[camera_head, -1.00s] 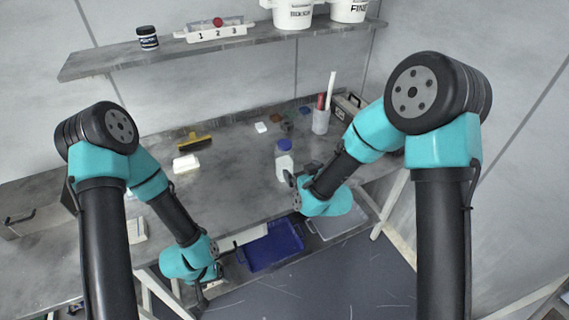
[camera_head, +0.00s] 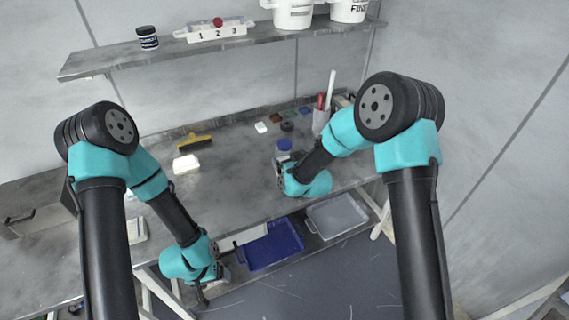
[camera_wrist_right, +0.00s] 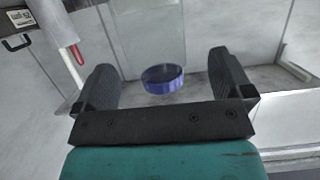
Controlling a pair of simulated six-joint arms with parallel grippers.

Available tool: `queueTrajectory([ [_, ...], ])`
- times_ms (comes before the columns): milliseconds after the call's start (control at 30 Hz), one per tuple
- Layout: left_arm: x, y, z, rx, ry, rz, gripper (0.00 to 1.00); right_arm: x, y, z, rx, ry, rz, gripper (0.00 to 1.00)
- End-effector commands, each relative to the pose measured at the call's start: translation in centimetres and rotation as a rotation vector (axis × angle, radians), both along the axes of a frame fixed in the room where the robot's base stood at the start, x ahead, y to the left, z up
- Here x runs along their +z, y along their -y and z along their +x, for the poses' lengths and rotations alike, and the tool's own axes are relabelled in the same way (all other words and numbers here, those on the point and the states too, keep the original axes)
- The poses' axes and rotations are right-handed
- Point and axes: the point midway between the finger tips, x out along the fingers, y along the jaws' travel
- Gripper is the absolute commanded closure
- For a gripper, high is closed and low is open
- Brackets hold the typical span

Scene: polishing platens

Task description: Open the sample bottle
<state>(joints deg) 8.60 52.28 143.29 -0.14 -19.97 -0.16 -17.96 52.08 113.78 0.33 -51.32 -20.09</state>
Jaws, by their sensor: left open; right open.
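The sample bottle (camera_head: 284,146) stands on the grey bench, its blue cap showing above my right wrist in the head view. Its lower body is mostly hidden behind my right arm. In the right wrist view the blue cap (camera_wrist_right: 163,78) sits between the two open fingers of my right gripper (camera_wrist_right: 162,85), with a gap on both sides. In the head view my right gripper (camera_head: 279,168) is at the bottle. My left gripper (camera_head: 203,297) is open, low in front of the bench edge, far from the bottle.
A holder (camera_head: 320,122) with red and white sticks stands right of the bottle. A white block (camera_head: 186,164) and a yellow-edged brush (camera_head: 195,142) lie to the left. A blue tray (camera_head: 270,247) and a grey tray (camera_head: 337,216) sit below the bench front.

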Motion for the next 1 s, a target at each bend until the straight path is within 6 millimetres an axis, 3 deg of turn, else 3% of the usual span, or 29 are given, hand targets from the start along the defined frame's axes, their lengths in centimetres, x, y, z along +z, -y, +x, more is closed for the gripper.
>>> queueTrajectory([
  [467,0.0,0.0,0.0,0.0,0.0,0.0,0.19,-1.0,-1.6,4.5,0.0,0.0,0.0,0.02],
  [1000,0.0,0.0,0.0,0.0,0.0,0.0,0.19,-1.0,-1.7,4.7,0.0,0.0,0.0,0.04],
])
